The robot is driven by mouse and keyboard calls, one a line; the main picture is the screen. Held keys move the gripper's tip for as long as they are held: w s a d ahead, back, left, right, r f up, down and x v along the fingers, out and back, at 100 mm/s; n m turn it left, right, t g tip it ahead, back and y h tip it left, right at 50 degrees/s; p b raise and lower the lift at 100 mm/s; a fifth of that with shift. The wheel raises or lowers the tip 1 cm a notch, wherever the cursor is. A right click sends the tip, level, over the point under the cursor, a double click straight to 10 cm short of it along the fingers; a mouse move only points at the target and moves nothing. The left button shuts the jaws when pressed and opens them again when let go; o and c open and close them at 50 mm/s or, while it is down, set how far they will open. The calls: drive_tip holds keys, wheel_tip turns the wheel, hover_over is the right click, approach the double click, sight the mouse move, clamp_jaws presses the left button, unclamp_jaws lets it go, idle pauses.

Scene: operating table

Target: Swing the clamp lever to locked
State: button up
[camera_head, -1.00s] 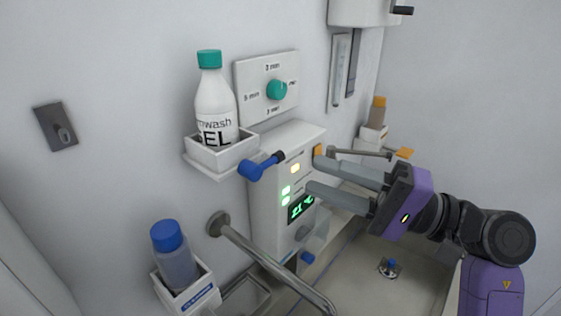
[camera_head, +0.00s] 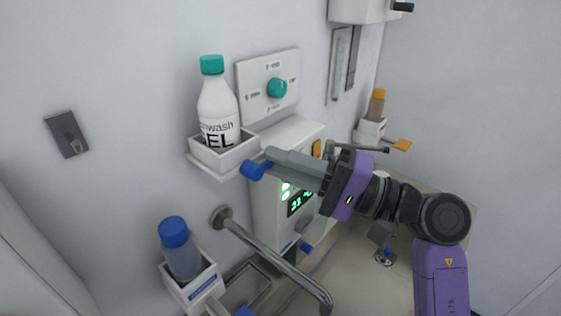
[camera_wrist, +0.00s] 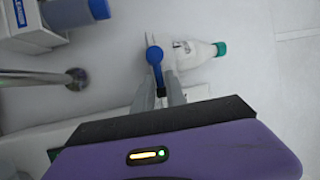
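The blue clamp lever (camera_head: 254,170) sticks out beside the white bottle holder on the wall. In the wrist view the lever (camera_wrist: 155,57) has a round blue end and a short arm running down between my fingers. My gripper (camera_head: 273,161) reaches in from the right, its two grey fingers drawn close together. In the wrist view my gripper (camera_wrist: 160,82) has one finger on each side of the lever arm and looks shut on it. The lever's pivot and the exact contact are partly hidden by the fingers in the head view.
The holder (camera_head: 222,160) carries a white gel bottle (camera_head: 216,108) just above the lever. A dial plate (camera_head: 255,98) is on the wall behind. A metal rail (camera_head: 270,262) runs below, near a blue-capped bottle (camera_head: 178,247). A white device (camera_head: 268,210) stands below the fingers.

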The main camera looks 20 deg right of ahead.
clamp_jaws()
drive_tip(key=shift+f+b, duration=0.1)
drive_tip(key=shift+b, duration=0.2)
drive_tip(key=s+a+f+m+t+h+p, duration=0.1)
drive_tip(key=m+t+h, duration=0.3)
drive_tip(key=m, duration=0.8)
drive_tip(key=s+a+f+m+t+h+p, duration=0.1)
drive_tip(key=a+f+m+t+h+p, duration=0.2)
drive_tip(key=m, duration=1)
drive_tip(key=t+h+p, duration=0.1)
drive_tip(key=t, duration=0.1)
drive_tip(key=shift+s+m+t, duration=0.3)
drive_tip(key=shift+s+t, duration=0.05)
drive_tip(key=shift+t, duration=0.05)
drive_tip(key=shift+a+f, duration=0.1)
